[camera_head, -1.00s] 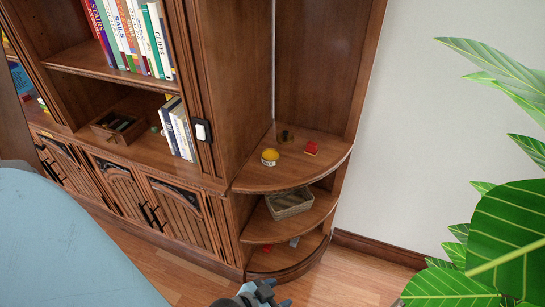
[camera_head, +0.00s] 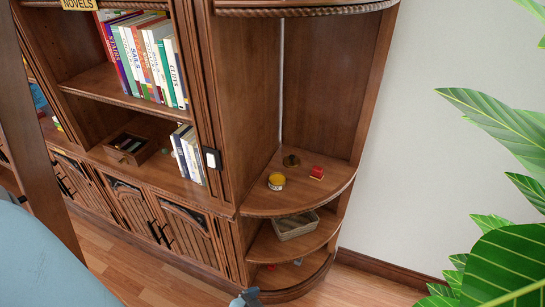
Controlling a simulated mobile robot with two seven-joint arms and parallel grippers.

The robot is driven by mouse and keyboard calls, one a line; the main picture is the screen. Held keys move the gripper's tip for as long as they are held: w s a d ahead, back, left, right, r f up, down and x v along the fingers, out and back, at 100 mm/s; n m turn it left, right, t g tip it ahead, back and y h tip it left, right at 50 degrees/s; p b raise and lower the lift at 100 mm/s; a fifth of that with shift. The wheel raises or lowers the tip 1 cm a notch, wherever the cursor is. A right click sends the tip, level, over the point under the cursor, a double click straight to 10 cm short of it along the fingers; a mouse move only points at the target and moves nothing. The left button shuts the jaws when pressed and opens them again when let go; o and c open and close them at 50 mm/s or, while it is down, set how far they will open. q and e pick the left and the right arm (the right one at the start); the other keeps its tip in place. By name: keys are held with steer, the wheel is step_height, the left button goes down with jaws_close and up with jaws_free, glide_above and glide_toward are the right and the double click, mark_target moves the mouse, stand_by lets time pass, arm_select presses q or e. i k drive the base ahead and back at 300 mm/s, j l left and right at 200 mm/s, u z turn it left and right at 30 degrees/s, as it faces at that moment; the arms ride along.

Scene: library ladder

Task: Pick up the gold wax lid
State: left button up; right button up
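A dark gold round piece (camera_head: 291,161), which looks like the gold wax lid, rests at the back of the rounded corner shelf (camera_head: 310,198). A small yellow tin (camera_head: 276,181) with a pale label stands in front of it and to its left. Only a grey-blue tip of what seems to be my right gripper (camera_head: 245,299) shows at the bottom edge, well below the shelf and apart from it. Its fingers are mostly cut off, so I cannot tell if it is open. My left gripper is not in view.
A red object (camera_head: 317,172) sits right of the dark gold piece. A basket (camera_head: 296,225) stands on the shelf below. Books (camera_head: 145,55) and a wooden box (camera_head: 130,147) fill the bookcase at left. Large plant leaves (camera_head: 500,225) crowd the right side. Some wooden floor is clear.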

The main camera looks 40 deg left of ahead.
mark_target(291, 161)
steer(key=j+u, duration=0.1)
steer(key=u, duration=0.25)
steer(key=i+j+u, duration=0.1)
steer(key=u, duration=0.25)
steer(key=i+u, duration=0.15)
steer(key=u, duration=0.2)
steer(key=i+z, duration=0.55)
steer(key=i+j+z, duration=0.15)
steer(key=z, duration=0.55)
steer(key=i, duration=0.05)
